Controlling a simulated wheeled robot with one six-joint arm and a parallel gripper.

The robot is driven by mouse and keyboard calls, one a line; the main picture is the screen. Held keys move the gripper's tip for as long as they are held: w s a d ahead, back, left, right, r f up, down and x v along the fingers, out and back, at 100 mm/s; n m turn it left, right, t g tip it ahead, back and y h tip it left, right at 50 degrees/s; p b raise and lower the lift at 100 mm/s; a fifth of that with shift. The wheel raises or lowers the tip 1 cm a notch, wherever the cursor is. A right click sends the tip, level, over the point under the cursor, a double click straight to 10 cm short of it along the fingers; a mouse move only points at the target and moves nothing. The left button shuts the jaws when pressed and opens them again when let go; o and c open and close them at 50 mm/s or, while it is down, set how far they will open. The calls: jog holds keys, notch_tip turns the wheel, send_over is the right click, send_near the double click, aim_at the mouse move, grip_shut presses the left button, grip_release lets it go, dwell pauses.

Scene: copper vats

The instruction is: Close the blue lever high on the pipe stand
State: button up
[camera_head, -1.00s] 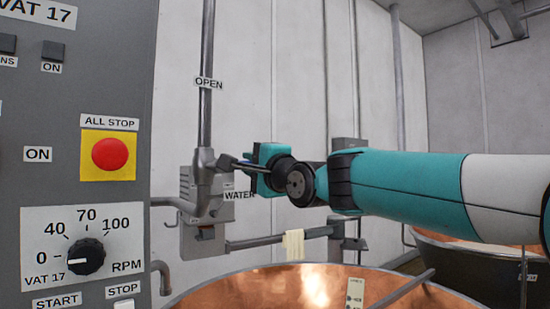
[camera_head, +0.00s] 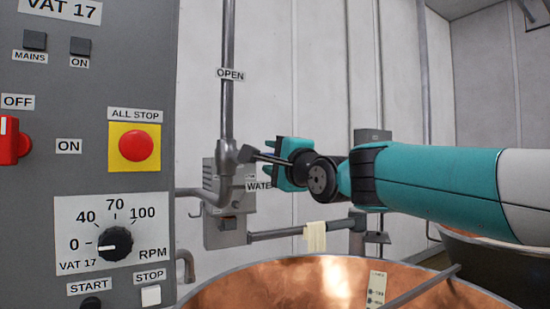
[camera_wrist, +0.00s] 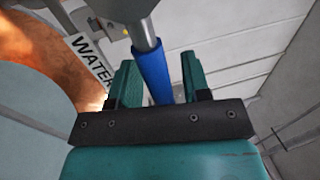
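The lever (camera_wrist: 153,75) has a blue grip on a metal shank and comes out of a grey valve (camera_wrist: 122,8) at the top of the wrist view. In the head view the valve (camera_head: 229,155) sits on the upright pipe, and the lever's metal shank (camera_head: 265,158) sticks out to the right, dipping slightly. My gripper (camera_wrist: 160,62) is open, with a teal finger on each side of the blue grip. A gap shows between grip and right finger. In the head view my gripper (camera_head: 283,165) hides the blue part.
An OPEN label (camera_head: 230,74) is on the pipe above the valve, and a WATER label (camera_head: 259,185) is beside it. A grey control panel (camera_head: 85,170) stands close at left. A copper vat (camera_head: 260,290) lies below. A pale cloth (camera_head: 315,236) hangs on a horizontal pipe.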

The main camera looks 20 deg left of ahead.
jog(key=b+v, duration=1)
jog(key=v, duration=0.7)
jog(key=shift+s+d, duration=0.15)
jog(key=shift+s, duration=0.05)
jog(key=shift+f, duration=0.15)
jog(key=s+d+f+n+g+h, duration=0.2)
jog(key=d+f+n+h, duration=0.15)
jog(key=d+f, duration=0.45)
jog(key=s+d+f+n+g+h, duration=0.2)
jog(key=d+f+n+h, duration=0.15)
jog(key=f, duration=0.85)
jog(key=s+d+f+n+g+h, duration=0.5)
jog(key=s+d+f+n+g, duration=0.2)
jog(key=s+d+f, duration=0.6)
jog(key=s+f, duration=0.2)
jog(key=s, duration=0.1)
jog(key=shift+s+d+f+g, duration=0.25)
jog(key=shift+s+d+g, duration=0.05)
jog(key=shift+s+d, duration=0.1)
jog(key=shift+a, duration=0.15)
